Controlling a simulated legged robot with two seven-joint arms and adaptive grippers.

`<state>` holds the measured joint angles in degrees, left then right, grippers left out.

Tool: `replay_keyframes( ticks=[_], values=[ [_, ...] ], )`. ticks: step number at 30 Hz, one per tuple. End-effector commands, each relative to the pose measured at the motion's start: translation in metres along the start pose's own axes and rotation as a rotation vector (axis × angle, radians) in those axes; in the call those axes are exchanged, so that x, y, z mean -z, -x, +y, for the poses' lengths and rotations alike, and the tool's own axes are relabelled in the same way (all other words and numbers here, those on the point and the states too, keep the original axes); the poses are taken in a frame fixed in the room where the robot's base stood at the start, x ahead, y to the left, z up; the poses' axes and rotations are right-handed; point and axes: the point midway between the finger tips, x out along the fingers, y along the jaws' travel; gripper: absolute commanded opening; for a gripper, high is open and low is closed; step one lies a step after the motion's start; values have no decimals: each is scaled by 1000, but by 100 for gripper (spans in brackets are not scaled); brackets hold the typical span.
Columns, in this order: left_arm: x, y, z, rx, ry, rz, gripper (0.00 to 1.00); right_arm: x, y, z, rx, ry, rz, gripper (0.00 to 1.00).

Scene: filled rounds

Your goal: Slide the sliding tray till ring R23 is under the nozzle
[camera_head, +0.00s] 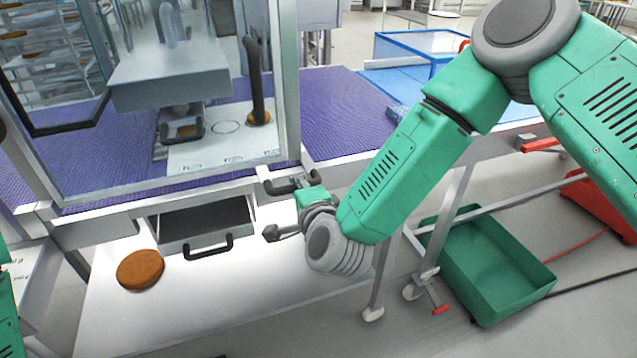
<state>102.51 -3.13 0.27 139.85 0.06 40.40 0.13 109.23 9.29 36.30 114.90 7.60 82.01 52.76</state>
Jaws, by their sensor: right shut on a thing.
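The sliding tray (215,150) is a pale plate behind the clear front panel, with an outlined empty ring (226,127) and small labels too small to read. I cannot tell which ring is R23. The nozzle (180,108) hangs under a grey box-shaped head (170,78), above the tray's left part, where a brown round shows within a dark frame. A second brown round (262,119) lies at the right by a dark upright lever. My right gripper (298,184) is shut on a black handle (283,188) at the machine's front right. My left gripper is out of view.
A brown round (140,269) lies on the white surface (220,290) below. A green bin (490,268) stands on the floor at right. A blue-edged clear box (420,48) is behind.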

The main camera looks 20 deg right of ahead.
Motion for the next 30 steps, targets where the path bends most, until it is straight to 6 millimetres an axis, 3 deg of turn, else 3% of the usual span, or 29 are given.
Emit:
replay_keyframes(
  ticks=[1, 6, 18, 19, 21, 30],
  values=[
    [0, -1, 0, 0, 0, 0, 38, -5, 3, 8, -19, 2, -3, 0],
    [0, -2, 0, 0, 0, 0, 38, -14, 3, 8, -20, 3, -4, 0],
    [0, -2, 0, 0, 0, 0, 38, -16, 3, 9, -22, 4, -4, 0],
    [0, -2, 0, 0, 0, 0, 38, -16, 3, 9, -22, 4, -4, 18],
    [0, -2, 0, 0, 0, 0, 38, -16, 3, 8, -19, 3, -3, 36],
    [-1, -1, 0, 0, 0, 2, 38, -15, 2, 4, -9, 1, -1, 36]
  ],
)
